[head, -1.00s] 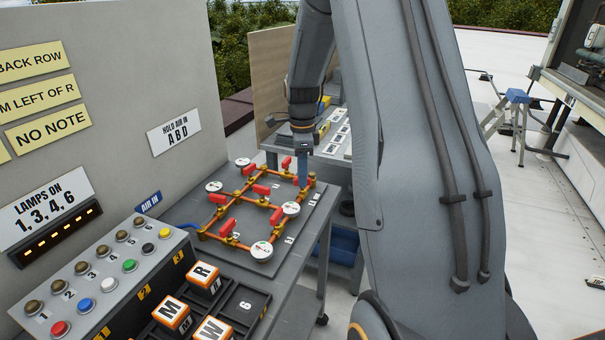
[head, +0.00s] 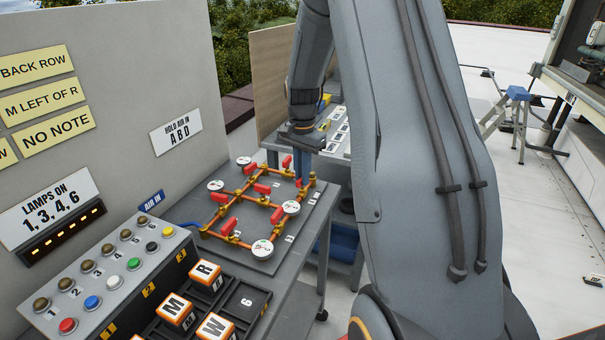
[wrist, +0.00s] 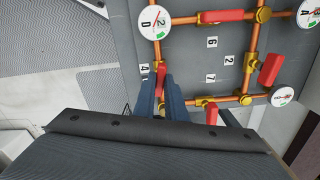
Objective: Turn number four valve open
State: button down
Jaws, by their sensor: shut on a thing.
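The valve board (head: 308,206) carries orange pipes, red handles and white gauges on a grey plate. My gripper (head: 304,177) points down at the board's far right corner. In the wrist view my gripper (wrist: 161,98) has its blue fingers on either side of a red handle (wrist: 160,73), shut on it. The number 4 label (wrist: 144,70) lies just left of this handle, and the gauge marked D (wrist: 155,22) stands above it in the picture. The fingers hide part of the handle, so its exact angle is unclear.
Other red handles stand close by, one (wrist: 211,113) just right of the fingers. A button box (head: 110,275) and a tray of lettered blocks (head: 250,303) are nearer me. A grey panel (head: 110,90) with notes stands on the left. Another table (head: 338,143) is behind the board.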

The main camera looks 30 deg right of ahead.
jog(key=shift+r+n, duration=0.1)
jog(key=shift+n, duration=0.4)
jog(key=c, duration=1.8)
grip_release()
jog(key=shift+r+b, duration=1)
jog(key=shift+r, duration=2.9)
jog(key=s+a+f+n, duration=0.3)
jog(key=s+a+n, duration=0.3)
jog(key=s+a, duration=0.3)
jog(key=s+a+f+n+t, duration=0.1)
jog(key=s+a+f+n, duration=0.2)
jog(key=s+a+n, duration=0.3)
jog(key=s+a, duration=0.3)
jog(key=s, duration=0.3)
jog(key=shift+s, duration=0.4)
